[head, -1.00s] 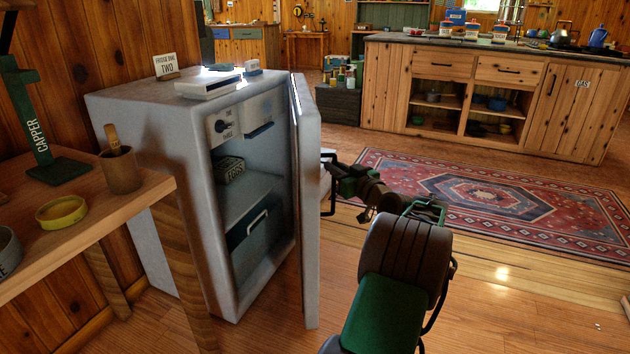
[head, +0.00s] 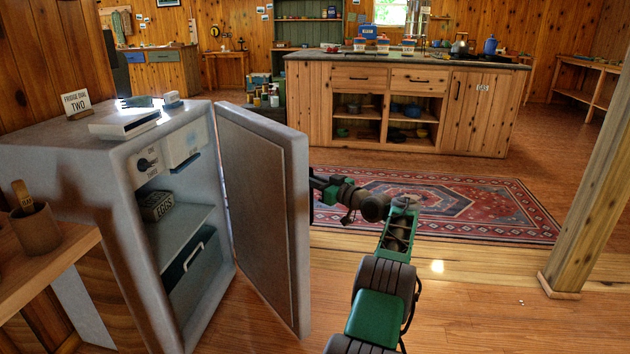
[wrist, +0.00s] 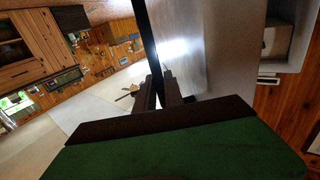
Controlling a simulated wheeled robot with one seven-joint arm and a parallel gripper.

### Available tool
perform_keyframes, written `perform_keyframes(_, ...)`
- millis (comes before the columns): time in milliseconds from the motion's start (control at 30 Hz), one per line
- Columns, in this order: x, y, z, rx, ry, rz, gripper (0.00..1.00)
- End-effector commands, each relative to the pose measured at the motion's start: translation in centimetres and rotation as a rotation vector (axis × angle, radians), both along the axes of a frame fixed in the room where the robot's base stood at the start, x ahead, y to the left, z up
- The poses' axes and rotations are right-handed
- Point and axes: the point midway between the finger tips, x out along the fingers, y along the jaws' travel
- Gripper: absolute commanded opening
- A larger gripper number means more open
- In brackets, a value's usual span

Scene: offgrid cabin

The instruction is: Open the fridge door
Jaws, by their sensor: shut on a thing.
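The grey fridge (head: 95,160) stands at the left in the head view with its door (head: 262,200) swung wide open. The inner face of the door is toward me, and the interior shows a shelf (head: 185,226), an eggs box (head: 156,206) and a drawer with a white handle. My gripper is at the outer side of the door, mostly hidden behind its edge in the head view. In the wrist view my gripper (wrist: 163,90) is shut on the dark bar of the door handle (wrist: 146,40), close to the door's pale outer face (wrist: 205,60).
A white box (head: 124,123) and a sign (head: 76,104) sit on the fridge top. A wooden shelf with a cup (head: 34,228) is at the left. A wooden post (head: 595,190) stands at the right. Floor between the door and the post is open, with a patterned rug (head: 440,207).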

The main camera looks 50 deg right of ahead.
Motion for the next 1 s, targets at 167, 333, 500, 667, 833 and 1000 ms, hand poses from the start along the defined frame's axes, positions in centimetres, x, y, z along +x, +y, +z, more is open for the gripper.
perform_keyframes(167, 0.49, 0.25, 0.21, -0.002, -0.002, 0.009, 0.00)
perform_keyframes(333, 0.44, 0.20, 0.26, -0.003, -0.003, 0.008, 0.00)
perform_keyframes(500, 0.39, 0.16, 0.30, -0.003, -0.004, 0.007, 0.17)
perform_keyframes(667, 0.11, -0.12, 0.22, -0.002, -0.003, 0.002, 0.31)
perform_keyframes(833, -0.02, -0.24, 0.17, -0.002, -0.002, 0.000, 0.34)
perform_keyframes(1000, -0.41, -0.25, 0.20, -0.001, -0.001, -0.001, 0.34)
